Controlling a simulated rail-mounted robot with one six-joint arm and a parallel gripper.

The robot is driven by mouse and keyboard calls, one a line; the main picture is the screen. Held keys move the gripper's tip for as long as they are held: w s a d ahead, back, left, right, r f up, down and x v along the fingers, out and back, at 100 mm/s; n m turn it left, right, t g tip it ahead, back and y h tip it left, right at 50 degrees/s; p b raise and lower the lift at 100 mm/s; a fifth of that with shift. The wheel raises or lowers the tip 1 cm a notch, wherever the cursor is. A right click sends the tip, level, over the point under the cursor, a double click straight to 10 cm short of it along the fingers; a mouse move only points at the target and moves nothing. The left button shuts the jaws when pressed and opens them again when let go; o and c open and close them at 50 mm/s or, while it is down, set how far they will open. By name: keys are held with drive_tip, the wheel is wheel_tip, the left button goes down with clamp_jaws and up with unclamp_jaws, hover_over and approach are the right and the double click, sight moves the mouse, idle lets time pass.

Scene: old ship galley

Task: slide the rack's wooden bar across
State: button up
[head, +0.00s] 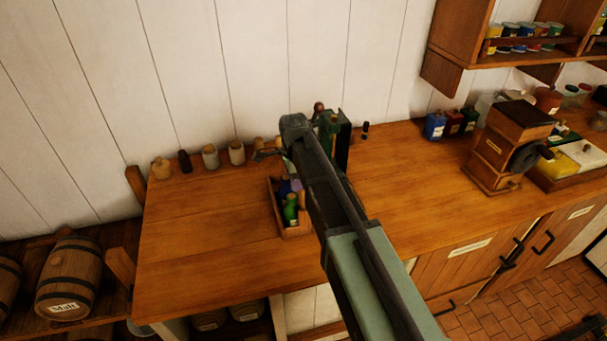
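A wooden wall rack (455,55) hangs at the upper right, cut off by the picture's edge. Small coloured jars stand in it behind a thin wooden bar (535,45). I cannot tell for sure whether this is the task's bar. A small wooden box (296,231) with bottles stands on the counter beside and partly behind my arm.
Corked jars (210,157) line the counter's back edge at left. A wooden mill (505,145) and coloured tins (435,125) stand at right. Barrels (69,277) lie on a low shelf at left. The wooden counter (210,235) is clear at left front.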

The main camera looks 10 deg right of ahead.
wheel_tip(320, 180, up, 7)
drive_tip(key=p, duration=0.7)
drive_tip(key=shift+r, duration=0.15)
drive_tip(key=shift+d, duration=0.1)
